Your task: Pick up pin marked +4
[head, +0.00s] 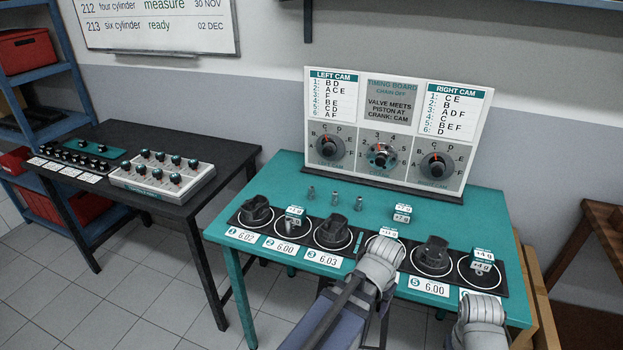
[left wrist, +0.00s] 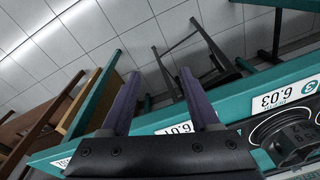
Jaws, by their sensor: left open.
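A small grey pin (head: 480,271) tagged +4 g stands in the rightmost ring of the black strip on the teal table. Its tag partly covers it, and it is not identifiable in the left wrist view. My left gripper (left wrist: 160,73) is open and empty in the left wrist view, its two purple fingers apart near the table edge. In the head view the grey joint of my left arm (head: 382,262) hides part of the strip left of the pin. My right arm's grey end (head: 481,322) is at the lower right, below the pin; its fingers are not visible.
Several dark pistons, including one (head: 433,252) beside the pin's ring, sit along the black strip. Other tagged pieces (head: 402,218) and small metal pins (head: 335,199) stand behind. A timing board (head: 390,88) is at the back. A dark bench (head: 135,215) is at left.

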